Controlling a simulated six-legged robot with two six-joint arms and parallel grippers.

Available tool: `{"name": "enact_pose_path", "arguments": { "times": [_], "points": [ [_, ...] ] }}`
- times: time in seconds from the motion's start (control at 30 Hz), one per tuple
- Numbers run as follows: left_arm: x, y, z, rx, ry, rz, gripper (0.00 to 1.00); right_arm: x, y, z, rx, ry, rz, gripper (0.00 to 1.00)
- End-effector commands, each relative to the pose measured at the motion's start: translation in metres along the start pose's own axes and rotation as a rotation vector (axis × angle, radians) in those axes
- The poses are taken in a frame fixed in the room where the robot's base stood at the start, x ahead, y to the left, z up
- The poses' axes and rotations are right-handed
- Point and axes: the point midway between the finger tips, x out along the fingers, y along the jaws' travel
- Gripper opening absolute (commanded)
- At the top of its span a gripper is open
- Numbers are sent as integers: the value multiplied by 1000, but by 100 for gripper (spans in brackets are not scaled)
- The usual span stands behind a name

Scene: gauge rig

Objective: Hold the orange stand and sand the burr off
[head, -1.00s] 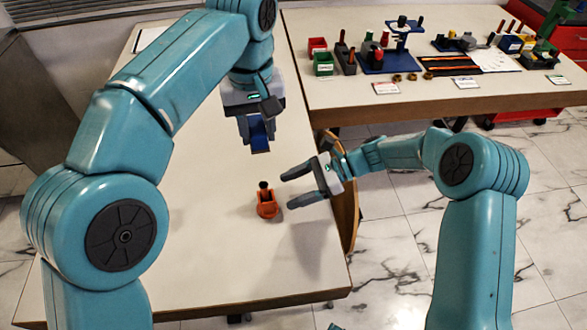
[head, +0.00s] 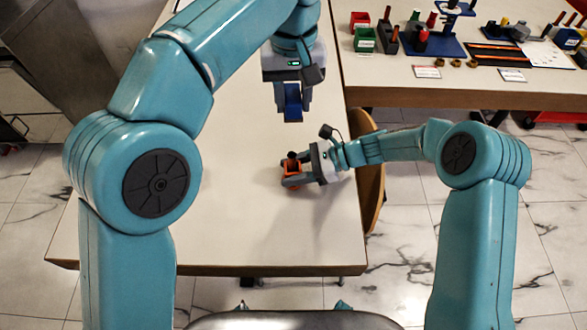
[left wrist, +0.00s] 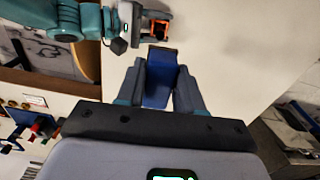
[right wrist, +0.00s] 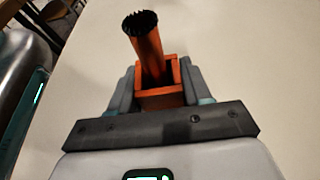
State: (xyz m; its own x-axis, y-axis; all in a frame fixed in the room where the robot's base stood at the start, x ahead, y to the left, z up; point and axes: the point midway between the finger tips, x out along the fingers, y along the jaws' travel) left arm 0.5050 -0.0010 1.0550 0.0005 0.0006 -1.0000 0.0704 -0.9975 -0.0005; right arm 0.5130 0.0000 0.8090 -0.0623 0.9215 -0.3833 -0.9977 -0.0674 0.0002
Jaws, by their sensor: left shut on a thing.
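The orange stand (right wrist: 160,98) is on the pale table, with an orange post (right wrist: 149,52) rising from it. The post's top is a dark, jagged burr (right wrist: 140,22). My right gripper (head: 287,176) has its fingers on both sides of the stand; whether they press on it cannot be told. My left gripper (head: 291,112) is shut on a blue block (left wrist: 160,80) and points down, farther back over the table than the stand. The block (head: 292,102) is apart from the burr. The left wrist view also shows the stand (left wrist: 160,27) between the right fingers.
The pale table (head: 240,220) is clear around the stand. A second table (head: 440,92) at the back right holds a red bin (head: 359,20), a green bin (head: 364,40), a blue rack (head: 432,46) and several small parts. A round wooden seat (head: 371,180) stands by the table's right edge.

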Motion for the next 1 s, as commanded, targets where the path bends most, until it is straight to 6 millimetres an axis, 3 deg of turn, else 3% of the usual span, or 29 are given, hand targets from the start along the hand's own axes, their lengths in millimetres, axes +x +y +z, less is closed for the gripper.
{"name": "enact_pose_path", "arguments": {
  "times": [0.23, 0.37, 0.6, 1.0],
  "points": [
    [3, 5, -6, 8, -1, 0, 4, 0, 0, 0, 0, -1, 0, 15],
    [28, 14, -10, 42, -5, -2, 4, 0, 0, 0, 0, -1, 0, 15],
    [72, 10, -4, 77, -3, 1, 4, 0, 0, 1, 0, -1, 0, 15],
    [101, -3, 1, 71, -1, 3, 4, 0, 0, 0, 0, -1, 0, 15]
  ]
}}
